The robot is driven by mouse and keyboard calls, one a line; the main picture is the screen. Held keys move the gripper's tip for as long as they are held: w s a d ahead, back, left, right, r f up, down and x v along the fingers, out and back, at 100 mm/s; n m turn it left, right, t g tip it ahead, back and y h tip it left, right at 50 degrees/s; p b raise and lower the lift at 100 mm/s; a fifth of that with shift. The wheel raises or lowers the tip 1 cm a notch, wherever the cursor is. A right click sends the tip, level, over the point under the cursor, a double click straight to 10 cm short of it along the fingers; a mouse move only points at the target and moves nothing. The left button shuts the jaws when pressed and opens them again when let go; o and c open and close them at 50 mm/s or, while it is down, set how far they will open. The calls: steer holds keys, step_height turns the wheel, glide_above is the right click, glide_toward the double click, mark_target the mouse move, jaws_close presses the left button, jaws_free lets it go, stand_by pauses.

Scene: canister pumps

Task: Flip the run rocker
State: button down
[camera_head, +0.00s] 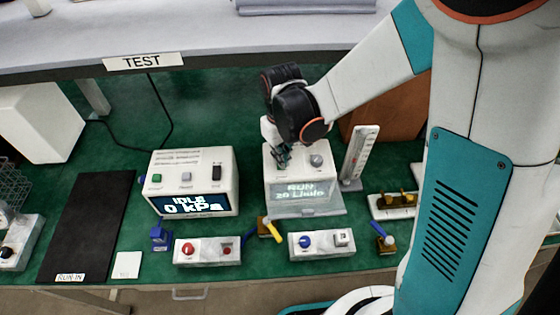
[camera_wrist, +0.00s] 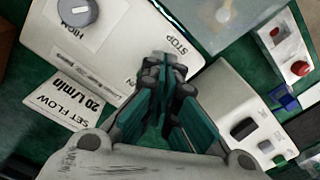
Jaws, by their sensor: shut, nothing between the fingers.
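The white pump box (camera_head: 290,180) stands at mid-bench in the head view, its front display (camera_head: 300,190) reading "RUN 20 L/min". Its top carries a grey flow knob (camera_wrist: 78,12). My gripper (camera_head: 282,158) is shut and empty, pointing down at the left part of this top. In the wrist view the closed fingertips (camera_wrist: 164,65) lie between the "STOP" label (camera_wrist: 176,45) and a partly covered label on the other side. The rocker is hidden behind the fingers, so I cannot tell its tilt or whether they touch it.
A second white box (camera_head: 165,168) reading "IDLE 0 kPa" stands to the left, with a black rocker (camera_head: 217,172) on top. A flow gauge (camera_head: 359,155) stands close on the right. Valves and two switch boxes (camera_head: 207,250) line the front. A black mat (camera_head: 88,225) lies left.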

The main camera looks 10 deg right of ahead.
steer(key=shift+f+b, duration=0.6)
steer(key=shift+f, duration=0.15)
stand_by(0.3)
steer(key=shift+r+p, duration=2.35)
steer(key=shift+r, duration=1.2)
steer(key=shift+d, duration=0.1)
steer(key=s+d+r+m+t+b, duration=0.3)
steer(key=s+d+r+b, duration=0.1)
steer(key=d+r, duration=0.35)
steer(key=s+d+m+t+b, duration=0.2)
steer(key=s+d+t+b, duration=0.2)
steer(key=s, duration=0.5)
steer(key=shift+d+r+m+b, duration=0.25)
steer(key=shift+d+m+b, duration=0.05)
steer(key=shift+d, duration=1)
